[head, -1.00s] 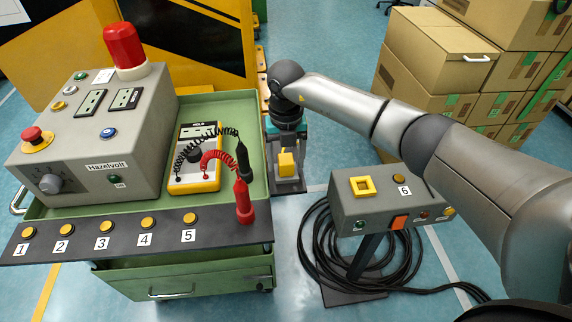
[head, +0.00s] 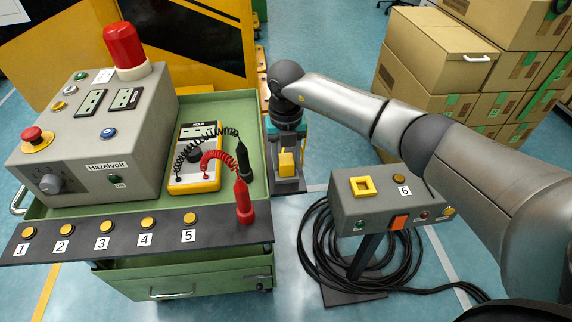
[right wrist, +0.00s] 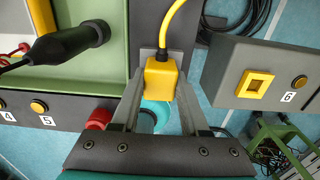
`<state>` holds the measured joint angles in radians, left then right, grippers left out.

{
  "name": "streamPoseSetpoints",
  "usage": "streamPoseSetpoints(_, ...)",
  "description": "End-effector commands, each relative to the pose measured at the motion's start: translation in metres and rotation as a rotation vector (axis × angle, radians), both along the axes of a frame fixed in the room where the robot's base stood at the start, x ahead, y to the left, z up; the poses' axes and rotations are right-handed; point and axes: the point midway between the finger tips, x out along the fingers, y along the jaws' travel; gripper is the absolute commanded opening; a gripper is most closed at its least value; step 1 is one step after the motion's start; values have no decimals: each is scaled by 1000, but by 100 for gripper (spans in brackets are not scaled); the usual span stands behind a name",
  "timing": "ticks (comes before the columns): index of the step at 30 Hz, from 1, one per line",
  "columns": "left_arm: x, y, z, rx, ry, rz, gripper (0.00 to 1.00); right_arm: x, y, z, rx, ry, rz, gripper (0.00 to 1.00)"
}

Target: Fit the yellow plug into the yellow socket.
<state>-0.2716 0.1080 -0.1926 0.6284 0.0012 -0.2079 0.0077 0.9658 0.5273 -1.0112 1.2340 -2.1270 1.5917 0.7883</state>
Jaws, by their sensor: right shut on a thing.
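The yellow plug (head: 286,163) is a small block held between the fingers of my right gripper (head: 288,168), to the right of the green cart. In the right wrist view the plug (right wrist: 160,79) sits between the two fingers of my right gripper (right wrist: 158,100), with a yellow cable running from it. The yellow socket (head: 362,186) is a square frame with a dark opening on top of the grey box, right of the plug and apart from it. The socket also shows in the right wrist view (right wrist: 254,83), right of the gripper. My left gripper is not in view.
The grey box (head: 385,209) also carries button 6 (head: 399,179) and an orange switch. Black cables (head: 318,250) coil on the floor around its stand. The green cart (head: 258,133) holds a meter, red and black probes, and a control box. Cardboard boxes (head: 425,75) stand behind.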

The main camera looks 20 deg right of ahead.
Motion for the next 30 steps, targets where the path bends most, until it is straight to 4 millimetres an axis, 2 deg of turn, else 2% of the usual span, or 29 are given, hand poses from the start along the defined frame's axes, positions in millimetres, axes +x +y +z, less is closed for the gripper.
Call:
streamPoseSetpoints(19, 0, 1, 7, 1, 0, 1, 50, 0, 0, 9, 0, -1, 0, 0)
streamPoseSetpoints(30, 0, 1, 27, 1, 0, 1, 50, 0, 0, 31, 0, -2, 0, 0)
